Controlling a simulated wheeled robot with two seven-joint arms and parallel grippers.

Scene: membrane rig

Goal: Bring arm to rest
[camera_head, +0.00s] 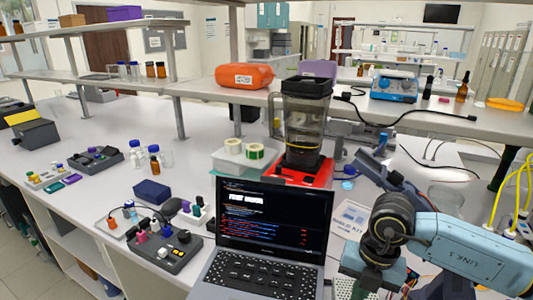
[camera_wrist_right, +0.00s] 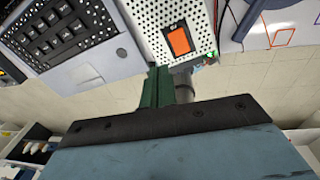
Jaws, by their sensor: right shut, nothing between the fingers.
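My right arm (camera_head: 455,245) comes in from the right in the head view, blue with dark joints, bent beside the laptop at the bench's front right. My right gripper shows in the right wrist view (camera_wrist_right: 160,88), its dark green fingers together with nothing between them. The fingers are close to the edge of a white perforated box with an orange switch (camera_wrist_right: 179,40); I cannot tell whether they touch it. In the head view the fingertips cannot be made out clearly. My left gripper is in neither view.
An open laptop (camera_head: 272,225) stands just left of the arm. Behind it is a blender-like device on a red base (camera_head: 300,172). A glass beaker (camera_head: 445,198) and yellow cables (camera_head: 510,190) are near the arm on the right. A control box (camera_head: 165,245) stands at front left.

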